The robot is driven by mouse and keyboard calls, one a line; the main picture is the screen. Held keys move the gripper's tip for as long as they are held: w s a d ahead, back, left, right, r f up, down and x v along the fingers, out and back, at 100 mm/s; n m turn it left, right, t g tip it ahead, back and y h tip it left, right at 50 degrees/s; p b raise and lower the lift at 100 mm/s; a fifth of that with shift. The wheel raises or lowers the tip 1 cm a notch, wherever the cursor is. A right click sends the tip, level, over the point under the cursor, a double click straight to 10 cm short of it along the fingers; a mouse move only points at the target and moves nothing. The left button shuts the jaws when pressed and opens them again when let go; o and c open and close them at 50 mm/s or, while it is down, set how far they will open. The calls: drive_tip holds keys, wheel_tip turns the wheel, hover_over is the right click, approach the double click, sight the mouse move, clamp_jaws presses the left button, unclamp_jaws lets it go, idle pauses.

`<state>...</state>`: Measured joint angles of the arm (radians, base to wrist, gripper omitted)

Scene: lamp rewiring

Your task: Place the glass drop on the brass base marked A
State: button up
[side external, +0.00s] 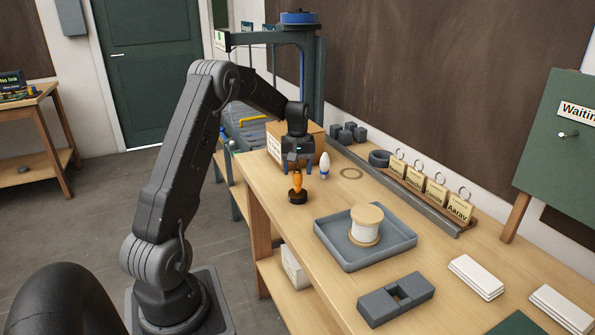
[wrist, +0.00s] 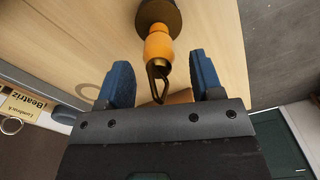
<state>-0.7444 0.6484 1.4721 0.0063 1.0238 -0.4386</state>
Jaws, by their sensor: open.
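An orange drop-like piece (side external: 297,183) stands upright on a round dark base (side external: 297,197) near the bench's left edge. I take it for the glass drop, though I cannot be sure. The wrist view shows the orange piece (wrist: 158,47) with a brass hook (wrist: 157,78) at its top and the dark base (wrist: 160,12) beyond. My gripper (side external: 296,172) is open, pointing down over its upper end. In the wrist view the blue fingers of my gripper (wrist: 160,62) stand apart on either side of the hook, not closed on it. No marking A is legible, and I cannot identify the brass base.
A white egg-shaped piece with a blue band (side external: 324,163) stands close to the right of my gripper. A cardboard box (side external: 275,150) is behind. A grey tray (side external: 325,240) holding a white spool (side external: 365,226) is nearer. A ring (side external: 351,173) lies flat; name tags (side external: 437,190) line the back.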

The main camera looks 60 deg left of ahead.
sight(298, 170)
wheel_tip(298, 170, up, 11)
drive_tip(key=s+d+r+m+t, duration=0.1)
drive_tip(key=d+r+m, duration=0.4)
drive_tip(key=d, duration=0.9)
drive_tip(key=s+d+r+m+t, duration=0.1)
drive_tip(key=s+d+m+t, duration=0.1)
drive_tip(key=s+d, duration=0.45)
drive_tip(key=s+d+r+m+t, duration=0.1)
drive_tip(key=s+d+r+m, duration=0.2)
drive_tip(key=d, duration=0.6)
drive_tip(key=s+d+f+m+t, duration=0.1)
drive_tip(key=s+d+f+m, duration=0.2)
drive_tip(key=s, duration=0.6)
drive_tip(key=d+f, duration=0.2)
drive_tip(key=d, duration=0.1)
drive_tip(key=shift+s+m+t, duration=0.2)
drive_tip(key=shift+m+t, duration=0.1)
